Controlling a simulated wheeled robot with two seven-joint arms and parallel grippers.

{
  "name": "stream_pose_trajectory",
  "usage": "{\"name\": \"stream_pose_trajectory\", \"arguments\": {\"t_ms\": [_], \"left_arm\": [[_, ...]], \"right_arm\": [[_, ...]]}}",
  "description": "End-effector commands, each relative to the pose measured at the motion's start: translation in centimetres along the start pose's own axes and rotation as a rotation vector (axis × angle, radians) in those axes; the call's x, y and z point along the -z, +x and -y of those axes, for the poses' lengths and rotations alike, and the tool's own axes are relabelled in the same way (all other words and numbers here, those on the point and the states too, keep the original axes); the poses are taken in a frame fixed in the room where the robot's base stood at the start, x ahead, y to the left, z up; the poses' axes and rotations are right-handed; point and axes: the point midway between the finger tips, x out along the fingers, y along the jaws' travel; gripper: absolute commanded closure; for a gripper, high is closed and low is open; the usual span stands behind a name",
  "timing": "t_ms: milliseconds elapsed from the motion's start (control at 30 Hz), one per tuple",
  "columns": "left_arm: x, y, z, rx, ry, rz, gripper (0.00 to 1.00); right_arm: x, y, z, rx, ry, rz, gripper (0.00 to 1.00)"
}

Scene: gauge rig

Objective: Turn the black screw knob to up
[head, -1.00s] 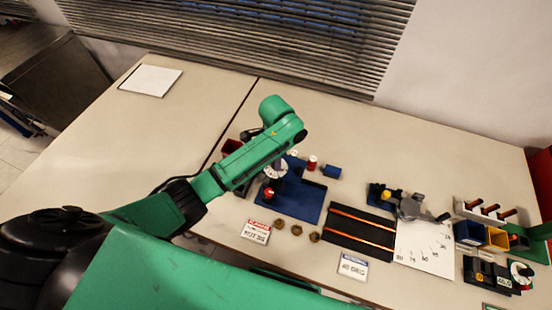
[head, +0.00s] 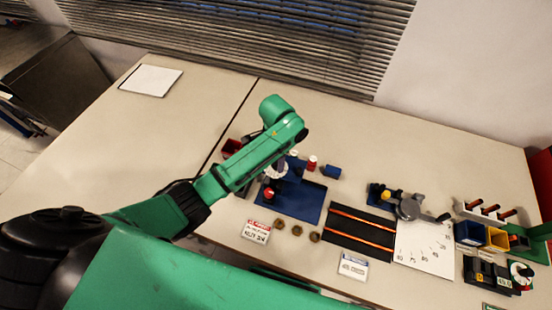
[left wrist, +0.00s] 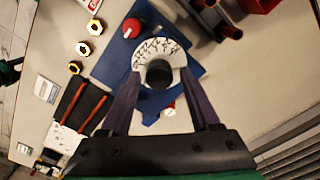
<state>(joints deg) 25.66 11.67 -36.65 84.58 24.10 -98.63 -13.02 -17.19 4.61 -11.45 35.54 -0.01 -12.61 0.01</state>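The black screw knob (left wrist: 157,74) stands at the middle of a white marked dial (left wrist: 176,51) in the left wrist view. The dial sits on a blue plate (left wrist: 112,62), beside a red knob (left wrist: 130,28). My left gripper (left wrist: 161,73) is open, its fingers on either side of the black knob with visible gaps, so I see no grip. In the head view the white dial (head: 277,170) shows partly beside my forearm, on the blue plate (head: 302,204). The gripper and black knob are largely hidden there. My right gripper is in neither view.
Several brass nuts (head: 297,230) lie in front of the plate. To the right are a black mat (head: 358,232) with orange strips, a grey lever (head: 410,208) over a white scale sheet (head: 425,245), and small bins (head: 496,238). The table's left part is clear except for a white sheet (head: 150,79).

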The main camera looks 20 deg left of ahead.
Motion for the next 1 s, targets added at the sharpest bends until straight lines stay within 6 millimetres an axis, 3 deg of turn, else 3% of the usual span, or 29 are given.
{"name": "stream_pose_trajectory", "arguments": {"t_ms": [333,467,633,800,1000], "left_arm": [[-0.1,0.0,-0.1,-0.002,0.001,0.002,0.3],[0.0,-1.3,0.0,-0.001,0.001,-0.001,0.3],[0.1,-5.4,0.0,0.002,0.002,-0.004,0.3],[0.0,-10.9,0.4,0.015,0.003,-0.002,0.3],[0.0,-13.9,0.2,0.007,0.002,0.0,0.3]], "right_arm": [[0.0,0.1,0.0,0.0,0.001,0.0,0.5],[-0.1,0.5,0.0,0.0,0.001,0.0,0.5],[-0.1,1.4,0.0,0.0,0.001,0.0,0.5],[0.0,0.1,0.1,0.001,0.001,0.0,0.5],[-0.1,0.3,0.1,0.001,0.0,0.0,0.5]]}}
